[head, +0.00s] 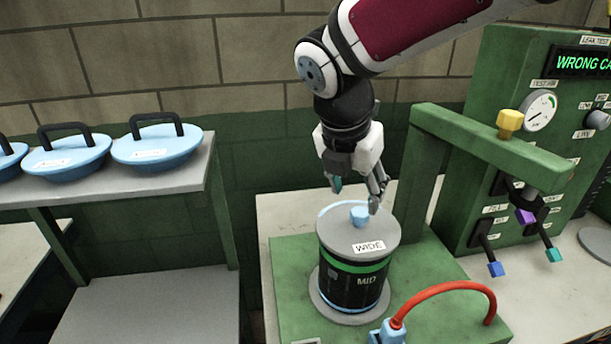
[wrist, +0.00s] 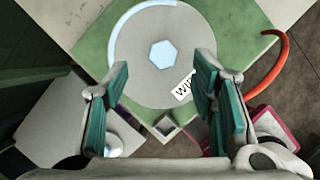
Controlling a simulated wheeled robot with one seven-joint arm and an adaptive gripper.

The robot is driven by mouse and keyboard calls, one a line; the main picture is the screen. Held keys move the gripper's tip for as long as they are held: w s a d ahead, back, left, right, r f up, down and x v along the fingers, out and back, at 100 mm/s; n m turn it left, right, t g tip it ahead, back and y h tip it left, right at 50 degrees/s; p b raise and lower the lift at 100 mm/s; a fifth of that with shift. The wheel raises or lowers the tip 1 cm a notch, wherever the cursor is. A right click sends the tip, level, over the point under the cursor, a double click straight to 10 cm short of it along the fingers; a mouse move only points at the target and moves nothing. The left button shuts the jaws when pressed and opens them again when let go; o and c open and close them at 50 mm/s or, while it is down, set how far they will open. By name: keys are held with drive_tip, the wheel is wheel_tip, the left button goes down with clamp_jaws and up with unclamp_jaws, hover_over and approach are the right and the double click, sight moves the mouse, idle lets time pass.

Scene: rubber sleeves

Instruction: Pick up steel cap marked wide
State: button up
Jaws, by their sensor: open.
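The steel cap (head: 345,236) is a grey disc labelled WIDE with a light blue knob in its middle. It sits on top of a dark canister (head: 352,288) with a green band marked MID. The cap also shows in the wrist view (wrist: 190,75), its hexagonal knob (wrist: 163,54) beyond the fingertips. My gripper (head: 356,192) is open and empty, pointing down just above the cap. In the wrist view my gripper's teal finger pads (wrist: 162,88) stand apart, with the cap seen between and beyond them. I cannot tell whether a fingertip touches the cap.
A red hose (head: 450,288) curves at the front right. A test panel (head: 500,100) reading WRONG CA, cut off, stands at right. Blue lids (head: 158,145) with black handles lie on a shelf (head: 120,188) at left.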

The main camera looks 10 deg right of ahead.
sight(360, 212)
drive_tip(key=shift+s+x, duration=0.2)
drive_tip(key=shift+x, duration=2.8)
drive_tip(key=shift+c, duration=0.6)
clamp_jaws()
